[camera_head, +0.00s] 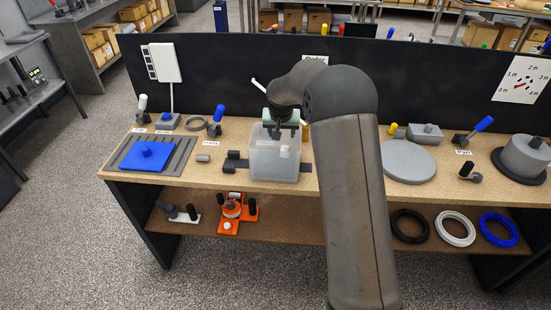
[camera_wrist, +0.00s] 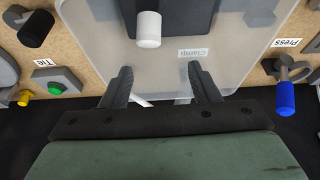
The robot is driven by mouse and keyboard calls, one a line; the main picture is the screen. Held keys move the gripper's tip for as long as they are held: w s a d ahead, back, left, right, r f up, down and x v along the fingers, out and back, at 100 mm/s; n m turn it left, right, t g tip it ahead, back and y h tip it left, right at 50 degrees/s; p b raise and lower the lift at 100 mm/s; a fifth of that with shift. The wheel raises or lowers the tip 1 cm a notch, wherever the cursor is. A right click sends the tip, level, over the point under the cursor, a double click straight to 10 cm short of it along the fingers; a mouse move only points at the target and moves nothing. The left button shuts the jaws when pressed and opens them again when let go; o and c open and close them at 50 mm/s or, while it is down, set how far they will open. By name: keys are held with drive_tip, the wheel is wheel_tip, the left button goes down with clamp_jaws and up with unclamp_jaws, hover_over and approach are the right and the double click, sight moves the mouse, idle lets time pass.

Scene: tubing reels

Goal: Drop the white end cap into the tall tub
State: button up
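The tall tub (camera_head: 262,165) is a translucent, open box standing on the bench; its pale wall fills the middle of the wrist view (camera_wrist: 95,62). My gripper (camera_head: 288,131) is above the tub's back part, pointing down. In the wrist view its two dark fingers (camera_wrist: 160,82) are wide apart, with nothing gripped between them. A small white cylinder, which looks like the end cap (camera_wrist: 148,30), lies within the tub's outline, apart from the fingers. A pale patch in the tub (camera_head: 285,150) matches it in the head view. I cannot tell whether it rests on the tub's floor.
A dark clamp block (camera_head: 235,162) is at the tub's left side. A blue plate (camera_head: 148,156) lies on a grey mat further left, with a small grey cylinder (camera_head: 203,158) between. A grey round disc (camera_head: 407,161) lies to the right. The black back panel (camera_head: 215,75) stands close behind.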

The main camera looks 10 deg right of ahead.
drive_tip(key=b+v, duration=0.3)
drive_tip(key=v, duration=1.4)
drive_tip(key=shift+r+b, duration=0.2)
drive_tip(key=shift+b, duration=0.1)
drive_tip(key=s+f+n+g, duration=0.1)
drive_tip(key=s+f, duration=0.3)
drive_tip(key=s, duration=0.9)
drive_tip(key=s+d+f+n+g, duration=0.1)
drive_tip(key=s+f, duration=0.2)
drive_tip(key=s, duration=0.9)
drive_tip(key=s+f+g+y, duration=0.1)
drive_tip(key=s+f, duration=0.3)
drive_tip(key=s, duration=0.9)
drive_tip(key=shift+s+d+f+n+g, duration=0.25)
drive_tip(key=shift+s+f+n+g, duration=0.05)
drive_tip(key=shift+n, duration=0.1)
